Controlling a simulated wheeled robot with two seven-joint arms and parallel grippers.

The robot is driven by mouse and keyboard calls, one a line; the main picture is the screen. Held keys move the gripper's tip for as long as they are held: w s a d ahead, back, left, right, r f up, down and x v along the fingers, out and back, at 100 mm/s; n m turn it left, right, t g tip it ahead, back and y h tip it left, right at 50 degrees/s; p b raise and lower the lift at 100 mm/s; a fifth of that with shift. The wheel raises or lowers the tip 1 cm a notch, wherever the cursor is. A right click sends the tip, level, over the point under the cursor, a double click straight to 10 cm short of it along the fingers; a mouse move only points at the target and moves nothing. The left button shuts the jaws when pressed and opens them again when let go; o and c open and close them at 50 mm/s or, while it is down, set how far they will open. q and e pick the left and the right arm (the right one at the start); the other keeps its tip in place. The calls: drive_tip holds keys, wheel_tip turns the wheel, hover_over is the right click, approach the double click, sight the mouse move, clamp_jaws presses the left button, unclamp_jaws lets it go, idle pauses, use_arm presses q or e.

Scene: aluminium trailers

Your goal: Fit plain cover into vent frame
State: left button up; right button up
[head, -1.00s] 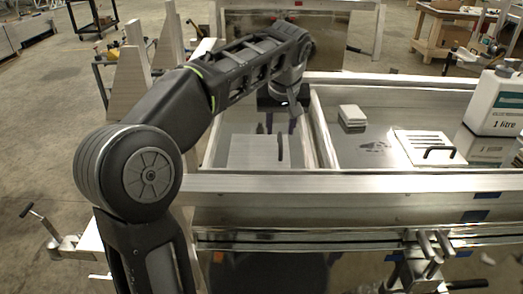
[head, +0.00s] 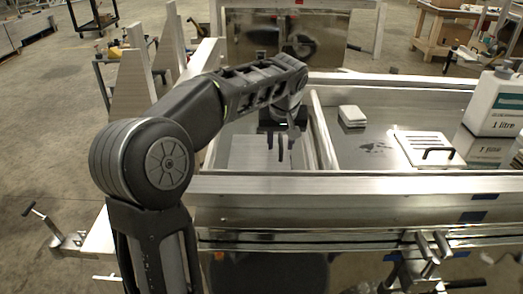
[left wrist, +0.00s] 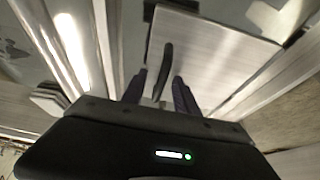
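The plain cover (head: 246,151) is a flat, light metal plate with a dark bar handle, lying in the left bay of the aluminium trailer. It also shows in the left wrist view (left wrist: 215,62), with its handle (left wrist: 166,62) running up the picture. My left gripper (head: 282,142) is over the handle side of the cover. In the left wrist view my fingers (left wrist: 158,88) are apart, and the near end of the handle appears between them without visible grip. I cannot clearly make out the vent frame. My right gripper is not in view.
A slotted cover with a dark handle (head: 424,148) lies in the right bay. A white block (head: 351,115) and a 1 litre bottle (head: 494,102) are also there. A metal divider (head: 323,135) separates the bays. The trailer's front rail (head: 350,185) runs across the near side.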

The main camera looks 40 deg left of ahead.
use_arm(q)
drive_tip(key=shift+c, duration=0.3)
clamp_jaws()
idle(0.4)
idle(1.1)
